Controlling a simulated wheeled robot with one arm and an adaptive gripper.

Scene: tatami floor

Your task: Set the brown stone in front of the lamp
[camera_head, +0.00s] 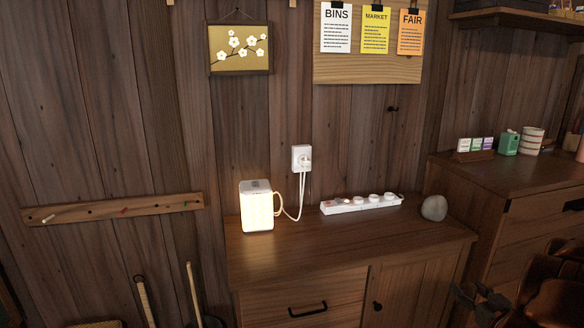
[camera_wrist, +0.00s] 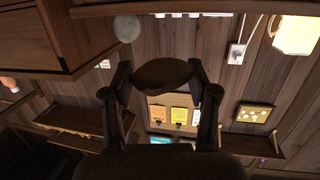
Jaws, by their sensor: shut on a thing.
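The lit white lamp (camera_head: 257,207) stands upright at the left end of the low wooden cabinet (camera_head: 335,255). It also shows at the upper right of the wrist view (camera_wrist: 297,35), which appears upside down. My gripper (camera_wrist: 160,70) is shut on the brown stone (camera_wrist: 163,76), holding its two ends between the fingers. The stone is in the air, apart from the lamp and cabinet. In the head view, dark parts of my arm show at the lower right, and I cannot make out the brown stone there.
A white power strip (camera_head: 361,203) with several plugs lies at the cabinet's back. A grey stone (camera_head: 434,207) sits at its right end. The lamp's cord runs to the wall outlet (camera_head: 302,158). The cabinet top before the lamp is clear. A taller dresser (camera_head: 520,215) stands right.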

